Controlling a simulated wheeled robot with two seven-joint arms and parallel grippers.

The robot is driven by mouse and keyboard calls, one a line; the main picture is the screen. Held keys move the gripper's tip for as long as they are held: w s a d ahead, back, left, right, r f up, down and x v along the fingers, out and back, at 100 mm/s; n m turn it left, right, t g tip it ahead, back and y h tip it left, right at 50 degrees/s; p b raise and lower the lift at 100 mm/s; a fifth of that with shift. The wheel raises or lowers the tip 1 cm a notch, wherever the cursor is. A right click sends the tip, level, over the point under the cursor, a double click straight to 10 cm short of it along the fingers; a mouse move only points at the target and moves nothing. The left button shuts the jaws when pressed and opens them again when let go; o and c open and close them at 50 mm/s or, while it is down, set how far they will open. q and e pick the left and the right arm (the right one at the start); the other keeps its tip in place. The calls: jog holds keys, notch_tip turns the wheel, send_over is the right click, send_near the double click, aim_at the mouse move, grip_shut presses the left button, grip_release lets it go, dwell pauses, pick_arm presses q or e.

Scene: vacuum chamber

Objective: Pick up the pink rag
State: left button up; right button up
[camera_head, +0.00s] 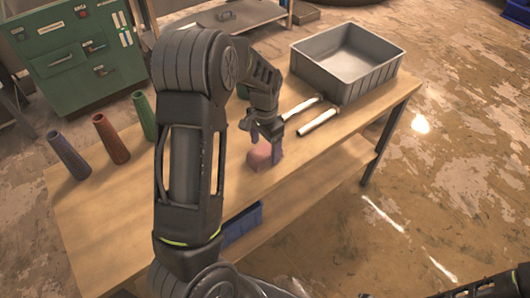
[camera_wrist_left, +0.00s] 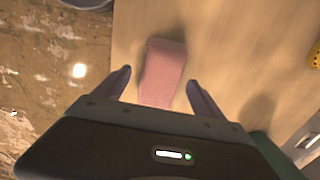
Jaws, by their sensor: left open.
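The pink rag (camera_head: 260,157) is a small block-like bundle on the wooden table, near its front edge. It also shows in the left wrist view (camera_wrist_left: 163,70). My left gripper (camera_head: 264,132) is open and empty, pointing down just above the rag. In the left wrist view its two fingers (camera_wrist_left: 158,82) stand on either side of the rag, with gaps visible. My left forearm hides part of the table. My right gripper is out of view; only a dark piece of my right arm shows at the bottom right.
A grey bin (camera_head: 322,75) stands at the table's right end, with two pale tubes (camera_head: 320,121) before it. Blue (camera_head: 68,157), red (camera_head: 111,140) and green (camera_head: 143,116) cones stand at the left. A green cabinet (camera_head: 75,55) is behind. The wooden table (camera_head: 120,220) is clear at the front left.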

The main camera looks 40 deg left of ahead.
aim_at(265, 150)
pick_arm(q)
jog(key=shift+f, duration=1.25)
jog(key=shift+c, duration=0.2)
jog(key=c, duration=1.4)
notch_tip(265, 150, up, 10)
jog(key=shift+r+b, duration=0.1)
jog(key=shift+b, duration=0.65)
